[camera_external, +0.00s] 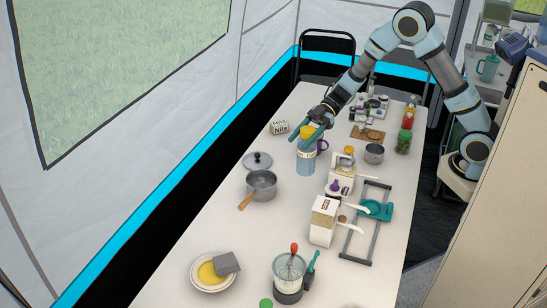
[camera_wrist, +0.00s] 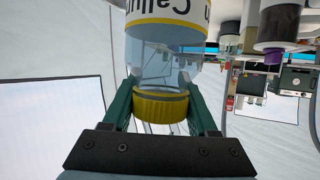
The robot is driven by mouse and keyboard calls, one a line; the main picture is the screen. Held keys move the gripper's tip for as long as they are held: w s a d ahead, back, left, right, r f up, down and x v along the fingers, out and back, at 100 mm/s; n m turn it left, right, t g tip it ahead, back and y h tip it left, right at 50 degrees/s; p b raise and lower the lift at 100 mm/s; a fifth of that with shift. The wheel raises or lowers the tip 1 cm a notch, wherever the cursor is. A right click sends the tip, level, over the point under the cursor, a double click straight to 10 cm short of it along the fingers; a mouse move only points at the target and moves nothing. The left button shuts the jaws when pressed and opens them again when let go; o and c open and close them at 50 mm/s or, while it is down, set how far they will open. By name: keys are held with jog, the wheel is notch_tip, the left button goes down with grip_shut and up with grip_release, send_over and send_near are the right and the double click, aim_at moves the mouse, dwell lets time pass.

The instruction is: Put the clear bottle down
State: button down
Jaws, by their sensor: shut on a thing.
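The clear bottle (camera_external: 306,160) is upright in the camera_external view, pale blue and see-through, with a yellow cap and a label. In the wrist view the bottle (camera_wrist: 162,50) appears upside down, its yellow cap (camera_wrist: 160,105) between two green fingers. My gripper (camera_external: 308,135) is shut on the bottle near the cap; it also shows in the wrist view (camera_wrist: 160,100). The bottle is over the middle of the white table (camera_external: 190,225). I cannot tell whether its base touches the table.
A pot (camera_external: 262,184) with a wooden handle and a lid (camera_external: 257,160) lie to the left. A purple mug (camera_external: 322,145) is close behind the bottle. Cartons (camera_external: 323,220) and a rack (camera_external: 366,222) stand at front right.

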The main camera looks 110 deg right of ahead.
aim_at(301, 151)
jog(key=shift+f+p, duration=0.35)
jog(key=shift+f, duration=2.2)
jog(key=shift+c, duration=0.9)
grip_release()
jog(key=shift+r, duration=0.2)
jog(key=b+v, duration=0.2)
jog(key=v, duration=1)
jog(key=shift+f, duration=0.1)
